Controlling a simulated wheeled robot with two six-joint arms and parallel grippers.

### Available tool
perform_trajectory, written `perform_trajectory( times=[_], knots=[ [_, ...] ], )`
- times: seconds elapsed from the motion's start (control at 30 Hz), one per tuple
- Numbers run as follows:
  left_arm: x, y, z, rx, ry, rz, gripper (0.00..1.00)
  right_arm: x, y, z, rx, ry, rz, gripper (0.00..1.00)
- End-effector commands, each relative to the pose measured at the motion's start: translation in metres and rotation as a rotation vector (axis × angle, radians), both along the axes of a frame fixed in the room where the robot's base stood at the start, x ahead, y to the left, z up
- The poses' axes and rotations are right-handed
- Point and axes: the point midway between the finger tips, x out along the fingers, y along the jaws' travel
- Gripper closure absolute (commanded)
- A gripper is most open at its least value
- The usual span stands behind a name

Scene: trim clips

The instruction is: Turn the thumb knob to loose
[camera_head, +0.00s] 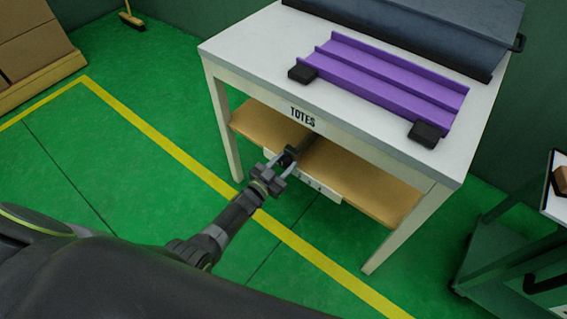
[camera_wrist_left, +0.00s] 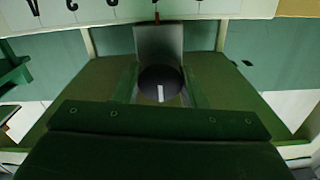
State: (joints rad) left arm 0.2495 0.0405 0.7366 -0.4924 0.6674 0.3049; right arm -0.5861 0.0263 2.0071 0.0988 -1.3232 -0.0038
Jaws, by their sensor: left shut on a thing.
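The thumb knob (camera_wrist_left: 160,85) is a round dark knob with a white line on its face, seen in the left wrist view. The line points roughly up and down the picture. My left gripper (camera_head: 284,161) is at the front edge of the table's lower shelf, with its fingers shut on the knob from both sides. In the left wrist view the fingers (camera_wrist_left: 160,92) stand left and right of it. Behind the knob is a grey plate (camera_wrist_left: 158,45) with a small red pointer (camera_wrist_left: 157,17) at its edge. My right gripper is not in view.
A pale strip (camera_head: 322,188) with dark marks runs along the wooden shelf (camera_head: 362,178). Above is the white table (camera_head: 255,48) marked TOTES, holding a purple ribbed panel (camera_head: 385,80) and a blue-grey case (camera_head: 420,25). A dark cart (camera_head: 505,240) stands right. Green floor is open left.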

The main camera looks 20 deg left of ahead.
Motion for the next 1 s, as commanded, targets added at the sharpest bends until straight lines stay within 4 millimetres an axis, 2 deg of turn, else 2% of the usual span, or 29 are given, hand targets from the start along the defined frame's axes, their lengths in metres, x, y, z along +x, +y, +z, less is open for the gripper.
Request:
perform_trajectory(
  times=[0.2,0.23,0.4,0.73,0.83,1.0],
  knots=[
    [-0.001,0.0,-0.002,-0.002,0.005,0.002,0.85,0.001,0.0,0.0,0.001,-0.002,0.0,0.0],
    [-0.001,0.0,-0.002,-0.002,0.005,0.002,0.6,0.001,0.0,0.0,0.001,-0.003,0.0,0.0],
    [-0.001,0.0,-0.001,-0.001,0.003,0.001,0.41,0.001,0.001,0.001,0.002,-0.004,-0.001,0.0],
    [-0.004,0.001,0.0,-0.001,0.001,0.001,0.41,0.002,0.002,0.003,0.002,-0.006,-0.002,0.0],
    [-0.014,0.005,0.001,0.0,0.002,0.001,0.41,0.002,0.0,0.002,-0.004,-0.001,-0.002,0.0],
    [-0.04,0.015,0.001,-0.001,0.003,0.002,0.41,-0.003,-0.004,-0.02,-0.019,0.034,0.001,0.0]
  ],
)
